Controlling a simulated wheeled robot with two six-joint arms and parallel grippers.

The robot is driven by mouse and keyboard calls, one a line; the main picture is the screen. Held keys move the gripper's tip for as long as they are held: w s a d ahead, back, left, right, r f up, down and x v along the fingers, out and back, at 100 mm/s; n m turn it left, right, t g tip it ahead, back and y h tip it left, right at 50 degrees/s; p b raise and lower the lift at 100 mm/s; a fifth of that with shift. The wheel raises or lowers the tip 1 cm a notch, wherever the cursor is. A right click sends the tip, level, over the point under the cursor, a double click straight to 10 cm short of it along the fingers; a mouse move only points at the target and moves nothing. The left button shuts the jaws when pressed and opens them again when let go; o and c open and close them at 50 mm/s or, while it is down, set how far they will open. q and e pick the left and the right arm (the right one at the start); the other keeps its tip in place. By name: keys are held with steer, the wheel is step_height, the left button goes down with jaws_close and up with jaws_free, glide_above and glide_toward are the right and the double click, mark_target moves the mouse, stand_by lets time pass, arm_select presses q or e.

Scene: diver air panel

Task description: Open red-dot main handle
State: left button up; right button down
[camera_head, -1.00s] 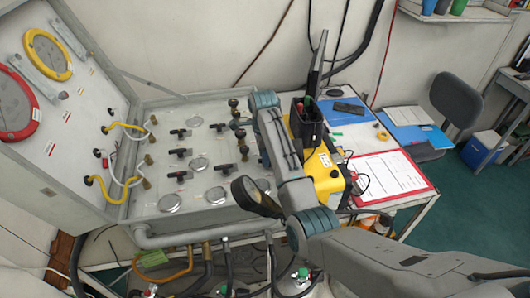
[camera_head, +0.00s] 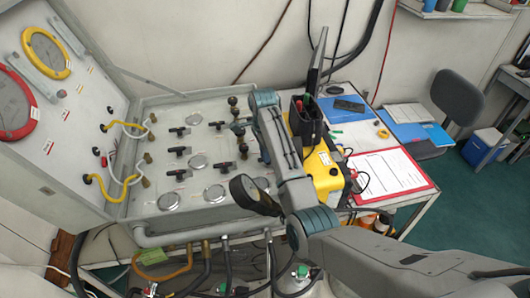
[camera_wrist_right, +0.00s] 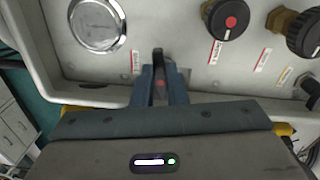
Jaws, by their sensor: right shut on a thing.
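In the right wrist view, a slim black handle (camera_wrist_right: 157,57) with a red dot near its base sits at the near edge of the grey panel (camera_wrist_right: 178,60). My right gripper (camera_wrist_right: 156,72) is shut on this handle, one finger on each side. The fingers hide part of the handle. In the head view my right arm reaches over the right part of the panel (camera_head: 150,205) and hides the gripper and the held handle. My left gripper is not in view.
A round gauge (camera_wrist_right: 97,24), a black knob with a red dot (camera_wrist_right: 230,18) and another black knob (camera_wrist_right: 297,32) are close to my right gripper. A yellow case (camera_head: 322,170) and a red-edged clipboard (camera_head: 388,172) lie on the table to the right of the panel.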

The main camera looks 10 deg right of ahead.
steer(key=n, duration=0.3)
steer(key=shift+s+r+n, duration=0.1)
steer(key=shift+s+n, duration=0.05)
steer(key=shift+n, duration=0.15)
steer(key=n, duration=0.3)
steer(key=shift+s+d+n, duration=0.1)
steer(key=shift+s+n, duration=0.1)
steer(key=shift+n, duration=0.1)
steer(key=n, duration=0.4)
steer(key=shift+s+d+h, duration=0.1)
steer(key=shift+d+h, duration=0.1)
steer(key=shift+h, duration=0.1)
steer(key=shift+s+d+n+t, duration=0.15)
steer(key=shift+n+t, duration=0.15)
steer(key=shift+n, duration=1.6)
steer(key=c, duration=1.5)
jaws_free()
steer(key=shift+o, duration=0.2)
